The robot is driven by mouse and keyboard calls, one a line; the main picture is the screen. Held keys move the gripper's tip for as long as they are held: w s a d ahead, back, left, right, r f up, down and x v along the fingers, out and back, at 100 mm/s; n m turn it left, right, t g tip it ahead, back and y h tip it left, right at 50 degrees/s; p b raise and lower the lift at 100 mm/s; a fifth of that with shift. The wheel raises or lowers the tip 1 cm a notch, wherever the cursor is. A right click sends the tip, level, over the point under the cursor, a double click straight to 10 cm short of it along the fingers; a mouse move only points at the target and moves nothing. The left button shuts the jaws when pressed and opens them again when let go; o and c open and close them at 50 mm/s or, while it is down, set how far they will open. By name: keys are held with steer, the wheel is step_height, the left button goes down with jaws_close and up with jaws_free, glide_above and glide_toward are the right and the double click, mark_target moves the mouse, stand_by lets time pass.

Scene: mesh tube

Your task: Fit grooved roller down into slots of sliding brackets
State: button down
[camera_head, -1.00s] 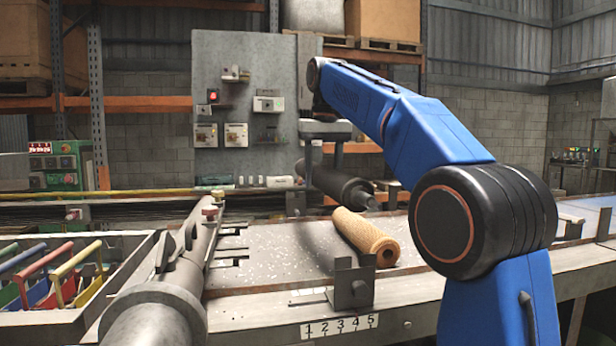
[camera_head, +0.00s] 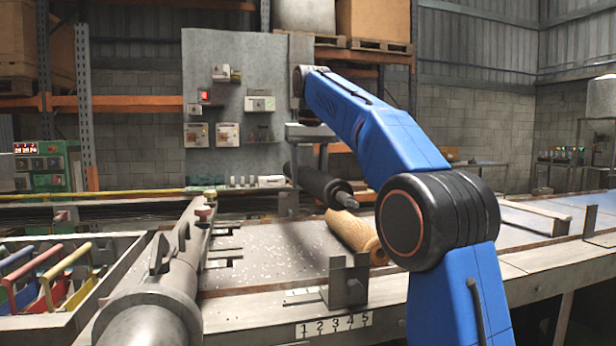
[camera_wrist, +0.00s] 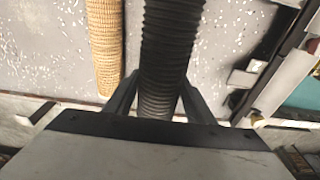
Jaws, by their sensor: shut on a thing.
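My gripper (camera_head: 309,158) is shut on the dark grooved roller (camera_head: 318,183) and holds it tilted above the belt bed. The roller's near end, with a thin shaft, points toward the front bracket. In the wrist view, the ribbed roller (camera_wrist: 170,45) runs between the two fingers (camera_wrist: 152,98). The front sliding bracket (camera_head: 347,283), an upright slotted metal plate, stands on the near rail. The rear bracket (camera_head: 289,202) stands on the far side, partly behind the roller.
A tan mesh tube (camera_head: 350,230) lies on the bed (camera_head: 265,262) just right of the roller and shows beside it in the wrist view (camera_wrist: 105,40). A grey mandrel (camera_head: 165,285) with prongs is at left. A numbered scale (camera_head: 335,325) is on the front edge.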

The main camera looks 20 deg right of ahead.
step_height(320, 180, down, 11)
stand_by(2.7)
steer(key=shift+f, duration=0.1)
stand_by(0.4)
steer(key=c, duration=0.7)
jaws_free()
steer(key=shift+c, duration=0.2)
